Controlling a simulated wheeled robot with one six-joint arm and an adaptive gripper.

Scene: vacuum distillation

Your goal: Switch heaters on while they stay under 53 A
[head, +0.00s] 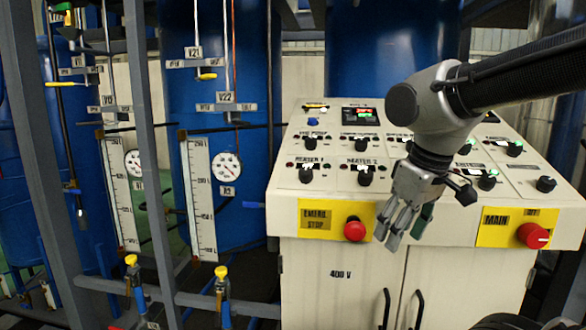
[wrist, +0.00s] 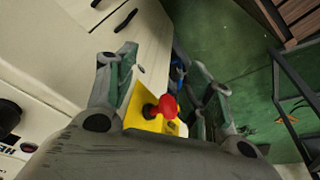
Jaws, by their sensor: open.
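The slanted control panel (head: 283,201) carries black rotary knobs with small lamps. The heater 1 knob (head: 306,174) and heater 2 knob (head: 365,176) sit in the lower left row. A small display (head: 363,114) with red and green digits is near the top; its reading is too small to make out. My gripper (head: 392,228) is open and empty in front of the panel's lower edge, right of the red emergency stop button (head: 355,229). In the wrist view that button (wrist: 166,107) shows between the spread fingers. My arm covers part of the panel's middle and right.
A red main switch (head: 533,236) on a yellow plate is at the panel's front right. Below are white cabinet doors (head: 340,285) with black handles. Blue tanks (head: 215,110), gauges and grey frame posts (head: 150,150) stand left. Green floor shows in the wrist view (wrist: 235,50).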

